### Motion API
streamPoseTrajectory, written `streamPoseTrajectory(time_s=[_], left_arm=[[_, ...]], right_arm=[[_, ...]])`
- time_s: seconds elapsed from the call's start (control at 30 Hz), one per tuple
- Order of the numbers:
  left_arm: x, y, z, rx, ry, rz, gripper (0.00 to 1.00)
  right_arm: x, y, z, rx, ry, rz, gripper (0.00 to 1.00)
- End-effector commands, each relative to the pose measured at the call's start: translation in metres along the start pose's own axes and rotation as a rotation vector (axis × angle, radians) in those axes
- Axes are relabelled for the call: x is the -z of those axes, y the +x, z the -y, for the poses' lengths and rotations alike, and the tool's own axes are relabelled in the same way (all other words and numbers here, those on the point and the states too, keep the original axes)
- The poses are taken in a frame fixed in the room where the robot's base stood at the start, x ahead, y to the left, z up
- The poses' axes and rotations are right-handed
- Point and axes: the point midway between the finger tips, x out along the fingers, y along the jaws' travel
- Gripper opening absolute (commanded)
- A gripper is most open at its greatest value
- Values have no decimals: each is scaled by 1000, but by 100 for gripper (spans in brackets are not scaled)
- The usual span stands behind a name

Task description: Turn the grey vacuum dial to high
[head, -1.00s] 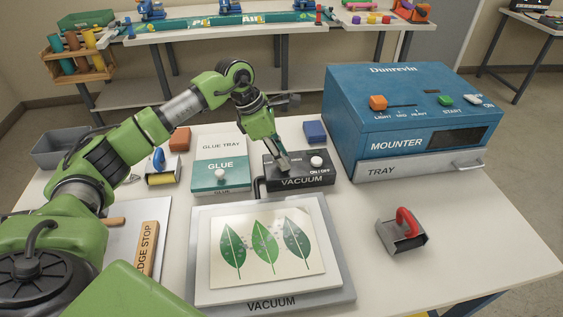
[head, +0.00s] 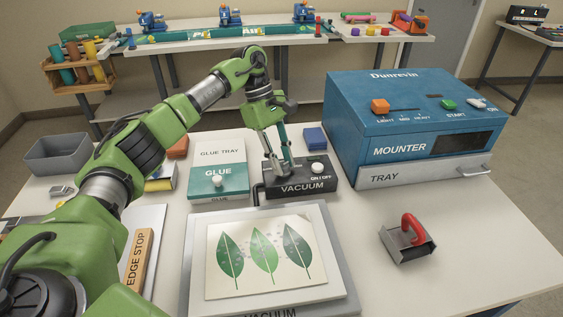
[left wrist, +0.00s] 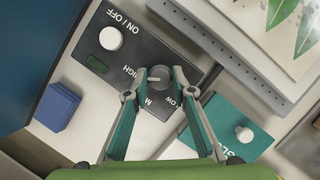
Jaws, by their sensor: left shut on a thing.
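The black vacuum control box (head: 313,183) stands on the table behind the vacuum plate. It also shows in the left wrist view (left wrist: 105,50). My left gripper (head: 284,172) reaches down onto its left part. In the left wrist view, the fingers (left wrist: 160,79) are shut on the round grey dial (left wrist: 160,77), one on each side. A light mark on the dial points left, roughly toward the HIGH side. The HIGH and LOW labels show; the middle label is partly hidden by a finger. The white ON/OFF knob (head: 318,167) sits to the right on the box.
The vacuum plate (head: 197,290) with a leaf print is in front. The glue tray (head: 218,178) stands left of the box, a blue block (head: 315,138) behind it. The blue mounter (head: 410,110) is at right. A red-handled tool (head: 408,240) lies at front right.

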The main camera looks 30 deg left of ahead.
Motion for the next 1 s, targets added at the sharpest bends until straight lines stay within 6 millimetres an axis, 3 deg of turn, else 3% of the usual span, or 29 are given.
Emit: streamPoseTrajectory(time_s=[0.67, 0.7, 0.77, 1.0], left_arm=[[0, 1, 0, 26, 62, -1, 2], [0, 1, 0, 26, 62, -1, 26], [0, 1, 0, 26, 62, -1, 40], [0, 0, 0, 26, 61, -1, 40]], right_arm=[[-1, 2, -2, -2, -1, 0, 40], [-1, 2, -2, -2, -1, 0, 40], [-1, 2, -2, -2, -1, 0, 40], [-1, 2, -2, -2, -1, 0, 40]])
